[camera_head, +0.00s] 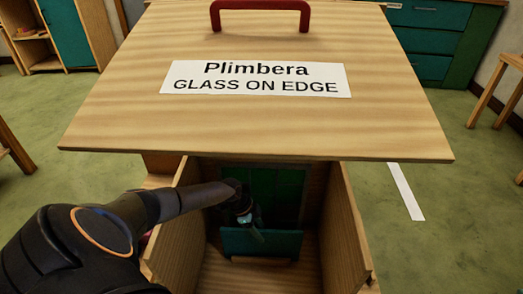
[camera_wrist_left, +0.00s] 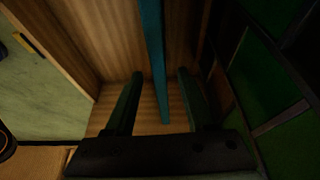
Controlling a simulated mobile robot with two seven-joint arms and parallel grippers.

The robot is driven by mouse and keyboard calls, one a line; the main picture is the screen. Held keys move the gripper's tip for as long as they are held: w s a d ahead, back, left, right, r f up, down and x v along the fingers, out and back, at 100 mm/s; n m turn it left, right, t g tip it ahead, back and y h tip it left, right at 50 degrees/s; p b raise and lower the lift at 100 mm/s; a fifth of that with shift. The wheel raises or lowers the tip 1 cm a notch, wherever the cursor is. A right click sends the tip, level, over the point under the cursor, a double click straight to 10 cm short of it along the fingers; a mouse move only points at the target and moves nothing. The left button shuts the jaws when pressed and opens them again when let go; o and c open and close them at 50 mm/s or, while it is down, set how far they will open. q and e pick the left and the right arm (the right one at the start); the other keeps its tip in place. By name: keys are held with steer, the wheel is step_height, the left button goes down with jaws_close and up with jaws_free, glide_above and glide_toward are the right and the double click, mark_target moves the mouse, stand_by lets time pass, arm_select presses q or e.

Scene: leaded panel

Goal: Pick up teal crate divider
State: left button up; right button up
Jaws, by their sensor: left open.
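The teal crate divider (camera_head: 275,243) stands inside the wooden crate (camera_head: 345,235), across its floor. In the left wrist view the divider (camera_wrist_left: 152,45) shows edge-on as a thin teal strip. My left gripper (camera_head: 250,218) reaches down into the crate at the divider. It is open, and in the left wrist view its two dark fingers (camera_wrist_left: 160,74) lie on either side of the strip, with gaps visible. Contact cannot be made out. The gripper partly hides the divider in the head view. My right gripper is in neither view.
A green leaded panel (camera_head: 278,185) stands behind the divider; its dark lines and green panes (camera_wrist_left: 285,120) show close to the right finger. The wooden lid (camera_head: 390,125), with a red handle (camera_head: 260,6) and a label (camera_head: 256,78), overhangs the crate's far part. Crate walls flank my arm.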

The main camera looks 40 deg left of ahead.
arm_select(q)
steer(key=shift+x, duration=1)
steer(key=shift+c, duration=0.2)
jaws_close()
steer(key=shift+r, duration=0.1)
